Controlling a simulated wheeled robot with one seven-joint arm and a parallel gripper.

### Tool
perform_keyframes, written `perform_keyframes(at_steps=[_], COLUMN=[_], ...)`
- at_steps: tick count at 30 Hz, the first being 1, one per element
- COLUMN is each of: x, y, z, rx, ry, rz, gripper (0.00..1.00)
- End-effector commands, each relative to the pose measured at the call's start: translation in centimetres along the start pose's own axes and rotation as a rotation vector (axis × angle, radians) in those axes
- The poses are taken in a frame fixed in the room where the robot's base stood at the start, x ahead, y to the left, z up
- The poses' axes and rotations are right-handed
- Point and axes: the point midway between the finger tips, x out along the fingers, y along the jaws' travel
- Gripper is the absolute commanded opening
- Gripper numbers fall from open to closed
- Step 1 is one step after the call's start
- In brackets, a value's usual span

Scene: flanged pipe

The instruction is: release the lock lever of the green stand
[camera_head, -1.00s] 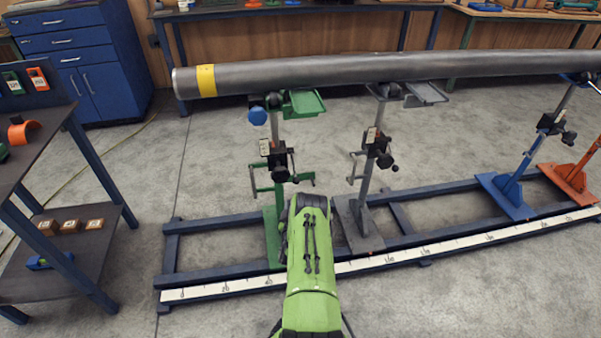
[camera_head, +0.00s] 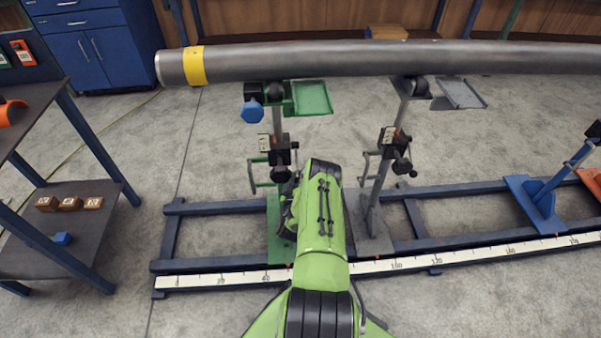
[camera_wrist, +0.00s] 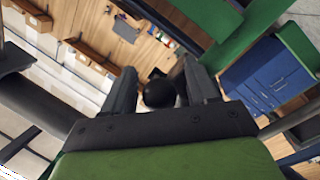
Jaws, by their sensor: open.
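The green stand (camera_head: 280,228) stands second from nothing on its left, as the leftmost stand under the pipe's yellow-banded end. Its black clamp block with a round black knob (camera_head: 281,173) sits partway up the post. I cannot make out the lever's exact position. My green arm reaches up just right of this block and hides my gripper in the head view. In the wrist view my gripper (camera_wrist: 160,75) is open, with a dark finger on each side. A round black knob (camera_wrist: 159,93) shows between the fingers; contact cannot be told.
The grey pipe (camera_head: 380,59) runs across above the stands. A grey stand (camera_head: 371,225) is close on the right of my arm. A blue base frame with a white scale (camera_head: 210,280) lies on the floor. A dark shelf table (camera_head: 75,228) stands at left.

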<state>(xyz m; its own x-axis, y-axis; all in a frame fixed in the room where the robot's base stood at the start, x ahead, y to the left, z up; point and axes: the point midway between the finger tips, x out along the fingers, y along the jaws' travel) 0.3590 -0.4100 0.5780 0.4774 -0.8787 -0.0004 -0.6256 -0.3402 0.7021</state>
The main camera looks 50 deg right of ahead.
Motion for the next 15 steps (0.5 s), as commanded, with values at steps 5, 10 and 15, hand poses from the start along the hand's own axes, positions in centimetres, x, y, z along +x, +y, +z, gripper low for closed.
perform_keyframes(at_steps=[5, 10, 15], x=[0.01, 0.02, 0.02], y=[0.0, 0.01, 0.01], z=[0.01, 0.01, 0.01], rx=[0.0, 0.0, 0.0], ry=[0.0, 0.0, 0.0], rz=[0.0, 0.0, 0.0], gripper=[0.45, 0.19, 0.0])
